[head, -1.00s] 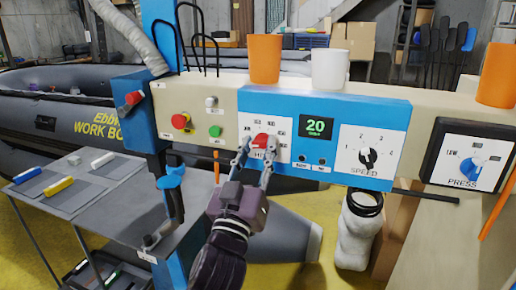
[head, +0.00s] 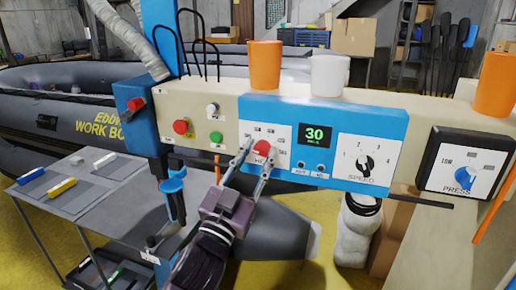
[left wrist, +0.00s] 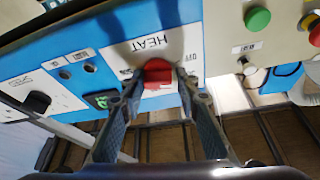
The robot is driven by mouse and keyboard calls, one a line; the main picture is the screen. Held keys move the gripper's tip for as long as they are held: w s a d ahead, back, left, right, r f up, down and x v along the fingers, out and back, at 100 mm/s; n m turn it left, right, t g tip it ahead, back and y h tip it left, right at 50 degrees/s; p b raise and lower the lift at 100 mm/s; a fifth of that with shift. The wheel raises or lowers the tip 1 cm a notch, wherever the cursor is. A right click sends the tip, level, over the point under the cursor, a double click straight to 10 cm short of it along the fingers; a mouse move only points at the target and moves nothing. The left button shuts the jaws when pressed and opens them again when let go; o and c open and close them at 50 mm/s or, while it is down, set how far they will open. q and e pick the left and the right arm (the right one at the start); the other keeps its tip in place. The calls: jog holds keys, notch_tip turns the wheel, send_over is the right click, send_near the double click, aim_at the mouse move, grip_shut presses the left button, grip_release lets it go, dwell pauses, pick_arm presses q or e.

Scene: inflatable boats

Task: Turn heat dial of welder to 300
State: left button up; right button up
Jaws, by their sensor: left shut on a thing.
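The heat dial is a red knob (head: 261,148) on a white plate of the welder's blue panel (head: 330,108). It also shows in the left wrist view (left wrist: 158,71), below the word HEAT. My left gripper (head: 257,158) is shut on the red knob, one finger on each side of it. The wrist view shows both fingertips (left wrist: 157,78) against the knob's sides. The green display (head: 315,135) beside the dial reads 30. The knob's pointer and some scale marks are hidden or too small to read. My right gripper is not in view.
The black speed dial (head: 366,163) and the blue press dial (head: 467,181) are to the right. Red and green buttons (head: 215,137) are to the left. Orange and white cups (head: 329,75) stand on top. A grey table (head: 110,195) is at lower left.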

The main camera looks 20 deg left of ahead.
pick_arm(q)
jog(key=shift+r+m+g+h+p, duration=0.15)
jog(key=shift+m+h+p, duration=0.45)
jog(key=shift+m, duration=0.6)
jog(key=shift+f+m+g+h+p, duration=0.1)
jog(key=shift+m+g+h+p, duration=0.15)
jog(key=shift+m+h+p, duration=0.65)
jog(key=shift+m+y, duration=0.3)
jog(key=shift+m, duration=0.1)
jog(key=o, duration=1.2)
jog(key=shift+c, duration=0.2)
jog(key=shift+s+a+f, duration=0.15)
jog(key=shift+s+f, duration=0.1)
jog(key=shift+s, duration=0.15)
jog(key=v, duration=1.1)
jog(key=shift+a, duration=0.1)
